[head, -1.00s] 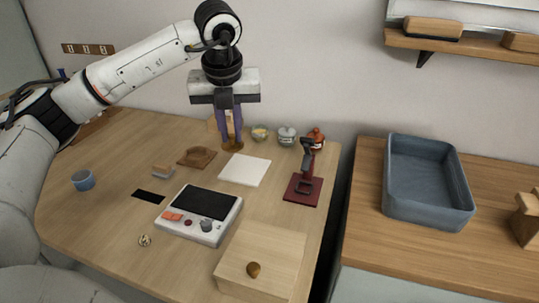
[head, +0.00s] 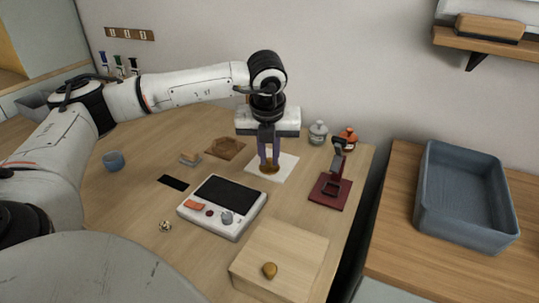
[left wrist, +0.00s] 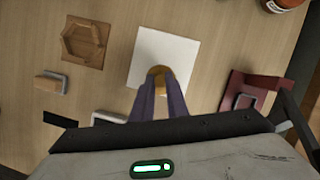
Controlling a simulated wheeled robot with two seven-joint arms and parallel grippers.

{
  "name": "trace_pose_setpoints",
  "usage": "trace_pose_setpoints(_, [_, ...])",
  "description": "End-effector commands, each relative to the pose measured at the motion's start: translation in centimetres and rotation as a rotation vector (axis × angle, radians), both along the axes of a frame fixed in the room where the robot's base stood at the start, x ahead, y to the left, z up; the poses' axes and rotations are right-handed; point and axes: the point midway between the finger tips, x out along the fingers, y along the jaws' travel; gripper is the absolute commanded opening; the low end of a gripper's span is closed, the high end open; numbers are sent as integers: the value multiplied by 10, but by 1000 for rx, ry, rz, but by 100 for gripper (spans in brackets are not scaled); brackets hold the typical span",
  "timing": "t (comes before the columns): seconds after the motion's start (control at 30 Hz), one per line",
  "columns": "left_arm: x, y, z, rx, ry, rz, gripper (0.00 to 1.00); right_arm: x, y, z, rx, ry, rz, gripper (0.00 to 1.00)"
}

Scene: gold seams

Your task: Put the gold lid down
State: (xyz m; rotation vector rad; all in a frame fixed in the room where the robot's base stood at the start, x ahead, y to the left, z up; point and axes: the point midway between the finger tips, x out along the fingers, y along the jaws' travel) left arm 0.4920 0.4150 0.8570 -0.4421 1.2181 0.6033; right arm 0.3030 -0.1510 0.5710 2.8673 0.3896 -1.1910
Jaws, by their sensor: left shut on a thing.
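The gold lid (head: 270,168) is between the fingertips of my left gripper (head: 270,162), which is shut on it. The lid is over the white square pad (head: 286,171); I cannot tell whether it touches the pad or is just above it. In the left wrist view the lid (left wrist: 158,72) shows as a gold disc at the fingertips (left wrist: 158,84), partly hidden by them. The white pad (left wrist: 178,50) lies under it there. My right gripper is not in view.
A brown hexagonal tray (head: 225,148) lies left of the pad, a dark red stand (head: 330,190) right. A white device (head: 222,207) and a wooden box (head: 280,250) are in front. Jars (head: 317,133) stand behind. A blue bin (head: 465,195) is at far right.

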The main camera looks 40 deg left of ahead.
Motion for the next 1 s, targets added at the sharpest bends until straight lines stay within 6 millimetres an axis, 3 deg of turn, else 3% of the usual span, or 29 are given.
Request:
trace_pose_setpoints(0.23, [0,0,-3,-1,-1,0,0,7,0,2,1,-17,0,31])
trace_pose_setpoints(0.27, [0,0,-2,0,-1,0,17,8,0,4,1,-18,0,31])
trace_pose_setpoints(0.37, [0,0,-1,0,-1,0,32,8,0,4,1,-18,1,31])
trace_pose_setpoints(0.77, [0,-1,7,-1,-3,-1,32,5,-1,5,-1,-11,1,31])
trace_pose_setpoints(1.0, [-10,-10,51,0,-7,-1,32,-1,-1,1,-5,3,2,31])
